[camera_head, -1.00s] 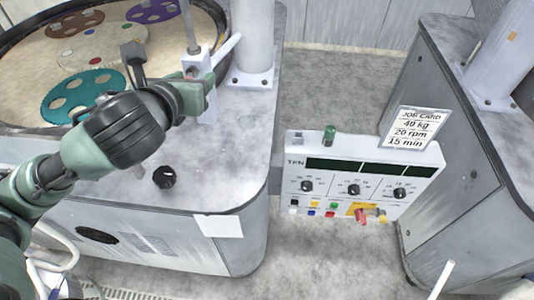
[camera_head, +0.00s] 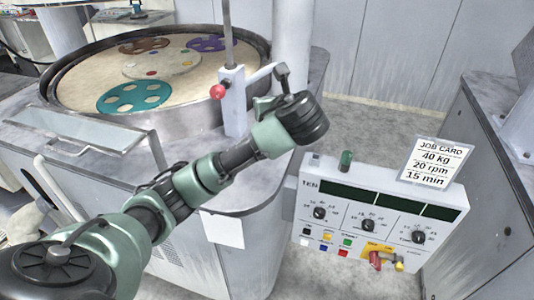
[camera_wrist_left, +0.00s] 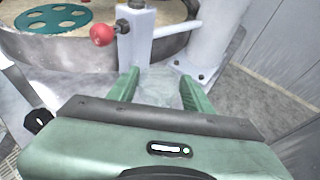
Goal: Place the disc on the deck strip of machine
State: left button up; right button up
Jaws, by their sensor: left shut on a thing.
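The grey deck (camera_head: 240,190) of the machine runs along the front of its round tub (camera_head: 190,120). My left gripper (camera_head: 264,108) is over the right end of this deck, beside the white post. In the left wrist view its green fingers (camera_wrist_left: 160,88) stand apart with a pale, see-through-looking patch between them. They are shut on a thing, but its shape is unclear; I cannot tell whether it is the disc. In the tub lie a teal holed disc (camera_head: 135,97), a brown one (camera_head: 144,46) and a purple one (camera_head: 206,45). My right gripper is not in view.
A white post (camera_head: 234,105) with a red knob (camera_head: 217,92) and a lever stands at the deck's right. A control panel (camera_head: 375,215) with a job card (camera_head: 436,160) is in front right. A tilted silver tray (camera_head: 75,128) is at left.

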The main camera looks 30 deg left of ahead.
pick_arm(q)
jog(key=a+f+n+g+y, duration=0.1)
jog(key=a+f+n+g, duration=0.1)
jog(key=shift+s+a+y, duration=0.1)
jog(key=shift+a+y, duration=0.3)
notch_tip(320, 180, down, 14)
jog(key=shift+f+p, duration=0.15)
jog(key=shift+p, duration=0.9)
jog(key=shift+f, duration=2.35)
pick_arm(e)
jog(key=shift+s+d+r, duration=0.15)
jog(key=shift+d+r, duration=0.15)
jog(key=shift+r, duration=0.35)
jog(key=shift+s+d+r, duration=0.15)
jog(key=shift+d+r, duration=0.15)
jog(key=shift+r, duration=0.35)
pick_arm(q)
jog(key=o, duration=1.5)
jog(key=shift+f, duration=0.15)
jog(key=shift+c, duration=0.2)
jog(key=b+v, duration=0.1)
jog(key=v, duration=1.1)
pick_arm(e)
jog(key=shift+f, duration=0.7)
